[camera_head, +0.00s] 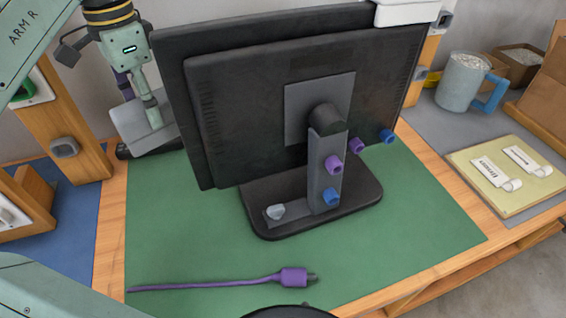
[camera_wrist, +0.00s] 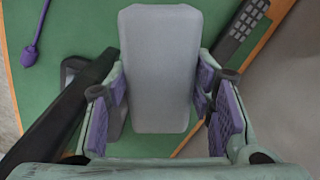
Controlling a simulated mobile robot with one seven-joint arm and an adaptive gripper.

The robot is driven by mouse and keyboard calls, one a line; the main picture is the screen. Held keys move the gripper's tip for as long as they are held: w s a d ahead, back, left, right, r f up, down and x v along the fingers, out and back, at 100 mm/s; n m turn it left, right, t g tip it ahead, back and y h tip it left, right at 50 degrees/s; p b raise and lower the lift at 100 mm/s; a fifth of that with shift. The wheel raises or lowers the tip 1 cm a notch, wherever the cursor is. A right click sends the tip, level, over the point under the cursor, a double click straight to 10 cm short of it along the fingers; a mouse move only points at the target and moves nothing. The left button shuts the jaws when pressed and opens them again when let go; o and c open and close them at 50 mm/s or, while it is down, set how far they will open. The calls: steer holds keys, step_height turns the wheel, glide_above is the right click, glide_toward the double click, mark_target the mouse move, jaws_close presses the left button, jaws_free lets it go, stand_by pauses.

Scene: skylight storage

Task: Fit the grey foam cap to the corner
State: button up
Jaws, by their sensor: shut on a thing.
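A black monitor (camera_head: 265,115) stands on the green mat with its back to the head camera. A pale block (camera_head: 408,12) sits over its top right corner; its top left corner is bare. My gripper (camera_head: 138,100) is at the left, beside and behind the monitor. It is shut on the grey foam cap (camera_head: 155,136). In the wrist view the grey cap (camera_wrist: 160,70) sits between the purple finger pads. The black monitor edge (camera_wrist: 72,105) runs to its left, apart from the cap. The cap's underside is hidden.
A purple cable (camera_head: 215,283) lies on the green mat (camera_head: 190,230). A dark keyboard-like thing (camera_wrist: 240,32) lies near the mat's edge. Wooden posts (camera_head: 72,130) flank the monitor.

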step_height(320, 180, down, 14)
steer(key=b, duration=0.8)
steer(key=shift+r+b, duration=0.15)
steer(key=shift+b, duration=0.15)
steer(key=d+b, duration=0.1)
steer(key=w+d+b, duration=0.1)
steer(key=d+f+b, duration=0.1)
steer(key=shift+w+d, duration=0.25)
steer(key=shift+d, duration=0.1)
steer(key=shift+f, duration=0.1)
steer(key=shift+f, duration=0.15)
steer(key=o, duration=1.1)
steer(key=shift+o, duration=0.2)
step_height(320, 180, up, 12)
steer(key=p, duration=1.1)
steer(key=shift+r+p, duration=0.2)
steer(key=shift+p, duration=0.15)
